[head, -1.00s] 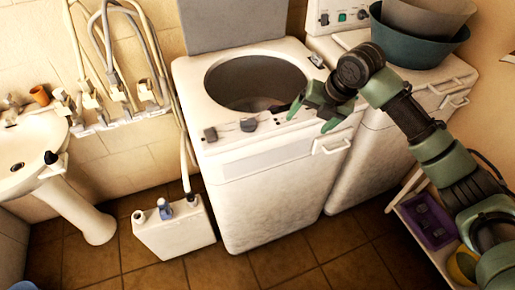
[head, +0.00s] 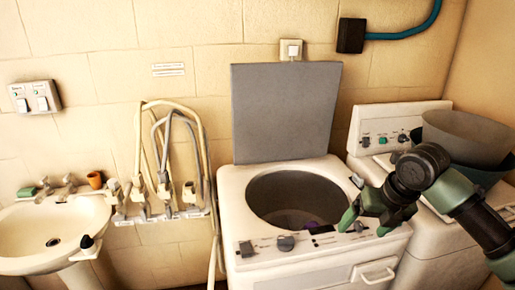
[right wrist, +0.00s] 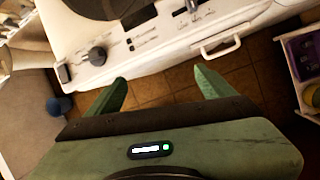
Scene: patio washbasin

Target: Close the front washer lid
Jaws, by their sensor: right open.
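The front washer (head: 318,262) is a white top-loader with a round dark drum opening (head: 297,200). Its grey square lid (head: 286,112) stands upright at the back edge, leaning near the wall. My right gripper (head: 364,226) is over the washer's front right top, by the control panel, well below and in front of the lid. In the right wrist view its two green fingers (right wrist: 162,88) are spread with nothing between them, near the washer's front edge and knobs (right wrist: 97,56). My left gripper is not in view.
A second white machine (head: 395,121) stands at the right with grey and teal basins (head: 466,142) on it. A sink (head: 52,240) and hanging hoses (head: 172,150) are at the left. The wall above the lid has a switch (head: 291,50).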

